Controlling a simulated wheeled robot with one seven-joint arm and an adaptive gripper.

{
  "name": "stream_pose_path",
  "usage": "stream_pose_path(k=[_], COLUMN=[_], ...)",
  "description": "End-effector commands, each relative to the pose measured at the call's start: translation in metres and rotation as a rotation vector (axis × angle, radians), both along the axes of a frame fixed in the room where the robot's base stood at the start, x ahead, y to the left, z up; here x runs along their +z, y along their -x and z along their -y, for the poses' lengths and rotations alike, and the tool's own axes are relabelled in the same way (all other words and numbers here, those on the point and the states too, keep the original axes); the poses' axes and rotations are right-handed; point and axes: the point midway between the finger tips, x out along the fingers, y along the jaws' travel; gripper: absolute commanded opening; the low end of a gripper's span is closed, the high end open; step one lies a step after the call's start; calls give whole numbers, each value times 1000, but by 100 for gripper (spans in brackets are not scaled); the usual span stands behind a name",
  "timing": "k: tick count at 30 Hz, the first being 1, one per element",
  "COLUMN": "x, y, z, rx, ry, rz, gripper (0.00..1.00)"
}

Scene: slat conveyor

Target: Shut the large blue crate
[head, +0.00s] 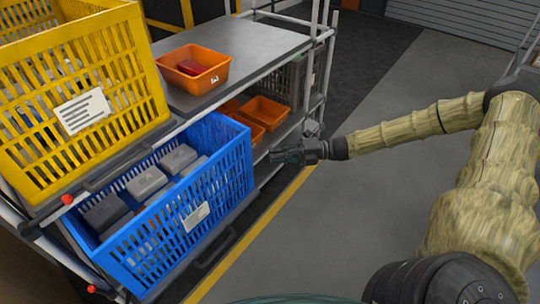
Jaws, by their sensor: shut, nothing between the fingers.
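The large blue crate (160,243) sits on the lower level of the rack at the left. It has slatted walls, a white label on its front and several grey boxes (147,182) inside. It juts out from under the upper level, so its inside shows from above. My gripper (279,157) is to the right of the crate, apart from it, in front of the rack's right part. Its fingers are shut and empty, pointing left. The far rear of the crate is hidden under the upper level.
A yellow crate (130,62) stands above the blue crate. An orange bin (205,57) with a red item is on the grey top, and orange bins (268,110) sit below. Rack posts (327,60) stand behind my gripper. Grey floor (330,230) is open to the right.

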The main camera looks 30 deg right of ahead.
Motion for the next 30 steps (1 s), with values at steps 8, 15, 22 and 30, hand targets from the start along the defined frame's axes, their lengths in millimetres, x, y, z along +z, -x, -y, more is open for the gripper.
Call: stream_pose_path(k=[8, 15, 22, 30], x=[-2, -3, -2, -1], y=[-19, -35, -63, -72], z=[-43, -77, -84, -87], rx=[4, 4, 2, 1], ry=[1, 0, 1, 0], rz=[0, -1, 0, 1], gripper=[0, 0, 0, 0])
